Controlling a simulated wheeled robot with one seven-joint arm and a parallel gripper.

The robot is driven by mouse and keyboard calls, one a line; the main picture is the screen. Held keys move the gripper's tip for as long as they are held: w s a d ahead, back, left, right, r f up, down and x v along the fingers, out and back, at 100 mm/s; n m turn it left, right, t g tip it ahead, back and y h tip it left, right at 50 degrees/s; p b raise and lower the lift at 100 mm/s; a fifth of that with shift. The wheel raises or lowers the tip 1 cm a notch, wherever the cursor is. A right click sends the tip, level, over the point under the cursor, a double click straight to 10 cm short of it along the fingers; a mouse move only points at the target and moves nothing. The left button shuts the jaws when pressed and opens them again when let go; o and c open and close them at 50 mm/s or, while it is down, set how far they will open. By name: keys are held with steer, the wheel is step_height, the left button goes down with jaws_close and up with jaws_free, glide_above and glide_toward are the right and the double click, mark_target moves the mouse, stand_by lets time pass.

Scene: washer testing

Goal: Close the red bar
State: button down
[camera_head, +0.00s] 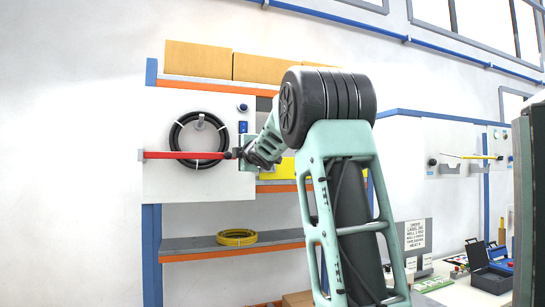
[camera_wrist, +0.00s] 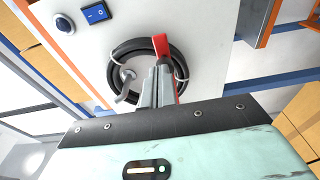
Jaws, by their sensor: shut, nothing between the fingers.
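The red bar (camera_head: 182,155) lies level across the front of a white panel (camera_head: 165,188), over a coiled black hose (camera_head: 178,135) on a hook. Its left end meets a small grey mount at the panel's left edge. My gripper (camera_head: 231,153) is at the bar's right end. In the wrist view my shut, empty fingers (camera_wrist: 158,72) are right beside the red bar (camera_wrist: 161,46). Part of the bar is hidden behind them. I cannot tell whether they touch it.
A blue switch (camera_head: 243,127) and a round dark knob (camera_head: 242,107) sit on the panel's upper right. A shelf (camera_head: 190,246) below holds a yellow coil (camera_head: 236,237). Cardboard boxes (camera_head: 198,58) stand on top. Another panel (camera_head: 450,135) is at right.

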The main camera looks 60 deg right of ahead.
steer(key=s+d, duration=0.5)
steer(key=s, duration=0.3)
steer(key=shift+s+d+b, duration=0.2)
steer(key=shift+d+b, duration=0.1)
steer(key=shift+b, duration=0.1)
